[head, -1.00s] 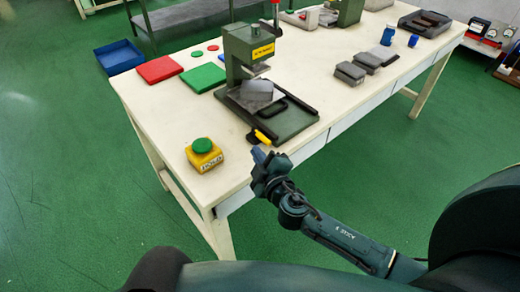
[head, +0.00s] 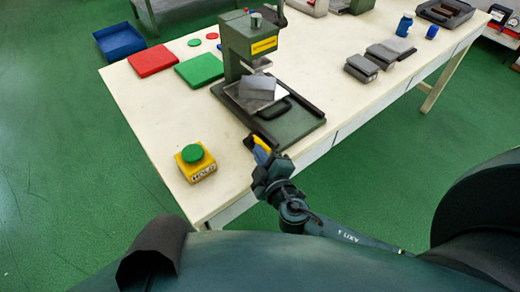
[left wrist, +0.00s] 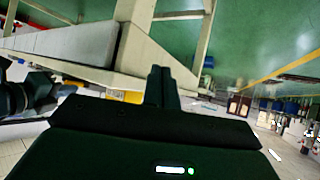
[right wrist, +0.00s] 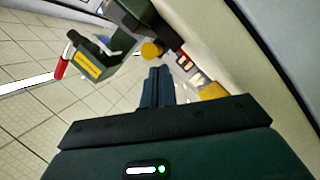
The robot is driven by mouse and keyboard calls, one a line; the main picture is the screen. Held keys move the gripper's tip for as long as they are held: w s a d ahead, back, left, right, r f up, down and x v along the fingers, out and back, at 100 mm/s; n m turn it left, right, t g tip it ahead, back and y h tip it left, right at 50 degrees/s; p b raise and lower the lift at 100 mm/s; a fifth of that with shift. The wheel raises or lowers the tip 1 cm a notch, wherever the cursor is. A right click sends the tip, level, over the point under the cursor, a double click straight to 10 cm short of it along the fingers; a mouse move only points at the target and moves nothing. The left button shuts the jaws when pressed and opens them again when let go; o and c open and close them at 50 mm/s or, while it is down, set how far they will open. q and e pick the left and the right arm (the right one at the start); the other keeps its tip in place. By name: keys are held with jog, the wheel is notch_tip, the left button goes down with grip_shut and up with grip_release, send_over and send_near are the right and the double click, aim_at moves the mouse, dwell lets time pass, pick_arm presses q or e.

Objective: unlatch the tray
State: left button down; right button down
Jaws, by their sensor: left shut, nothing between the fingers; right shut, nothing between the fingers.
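The green press (head: 245,45) stands on the table with a grey tray (head: 258,86) and black handle (head: 277,109) on its base. A yellow-ended latch lever (head: 262,141) sits at the base's front corner. My right gripper (head: 261,155) is shut and empty, its fingertips right at the lever in the head view; I cannot tell whether they touch. In the right wrist view, the shut fingers (right wrist: 157,85) point toward a round yellow knob (right wrist: 151,49), apparently the lever's end. My left gripper (left wrist: 160,86) is shut and empty in the left wrist view, away from the tray.
A yellow button box (head: 196,162) with a green top stands near the front left table edge. Red (head: 153,60) and green (head: 199,69) plates lie behind it. Grey blocks (head: 362,67) lie to the right. The tabletop between box and press is clear.

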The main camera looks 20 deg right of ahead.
pick_arm(q)
jog(key=shift+w+a, duration=0.15)
jog(key=shift+a, duration=0.05)
